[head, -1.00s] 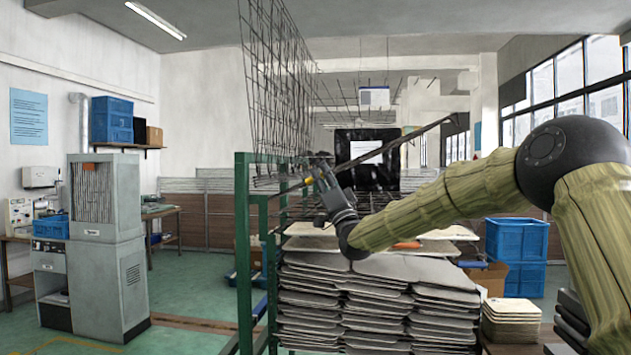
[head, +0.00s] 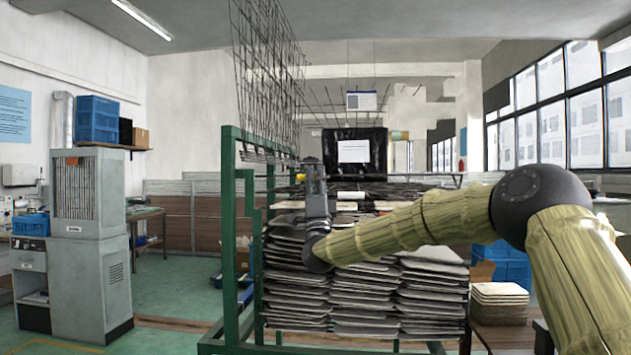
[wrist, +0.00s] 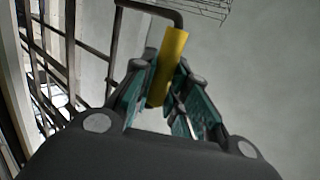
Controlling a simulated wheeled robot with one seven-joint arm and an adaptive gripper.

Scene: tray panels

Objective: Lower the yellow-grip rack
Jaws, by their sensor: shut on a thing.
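My gripper (head: 314,178) is in front of the rack stand, above the stacked trays, pointing up. In the wrist view my gripper (wrist: 170,88) has its fingers closed around the yellow grip (wrist: 174,48). The grip sits on a dark bent bar of the rack (wrist: 150,6). In the head view the held rack (head: 420,181) seems to be a thin dark edge, nearly level, running right from my gripper; much of it is hidden.
Other wire racks (head: 266,75) stand raised at the left of the green frame (head: 229,230). Several grey trays (head: 365,290) are stacked below my arm. A black panel with a white sheet (head: 354,150) is behind. A grey machine (head: 90,240) stands left; open green floor lies between.

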